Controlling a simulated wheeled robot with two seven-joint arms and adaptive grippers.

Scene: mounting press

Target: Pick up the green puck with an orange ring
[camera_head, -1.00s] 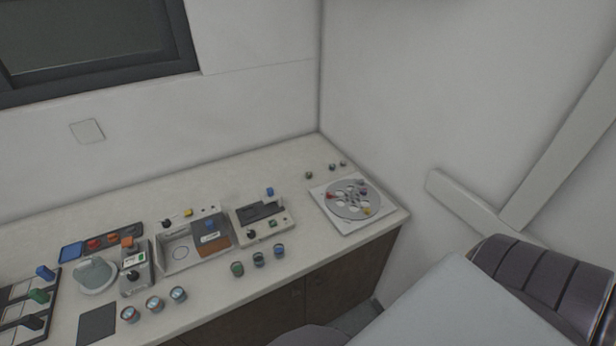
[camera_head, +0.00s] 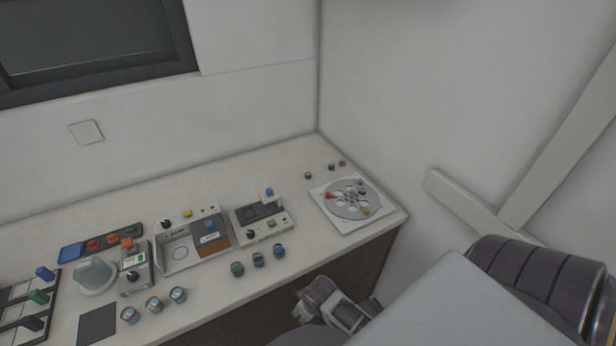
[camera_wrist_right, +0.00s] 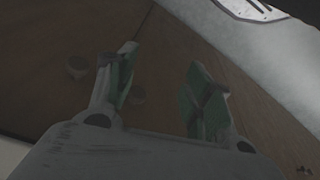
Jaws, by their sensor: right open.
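Several small round pucks stand along the front of the counter in the head view. The one with green on it (camera_head: 237,268) is at the left of the middle group, beside two others. It is too small to tell whether its ring is orange. My right gripper (camera_wrist_right: 160,72) is open and empty in the right wrist view, with green pads on its fingers. It faces the brown cabinet front. In the head view part of my right arm shows below the counter's front edge, apart from the pucks. My left gripper is not in view.
Another group of pucks (camera_head: 154,304) stands to the left. Behind are a grey tray unit (camera_head: 172,262), a beige device (camera_head: 279,229) and a round disc on a white plate (camera_head: 343,213). The brown cabinet (camera_head: 352,266) lies below the counter edge. Walls close the back and right.

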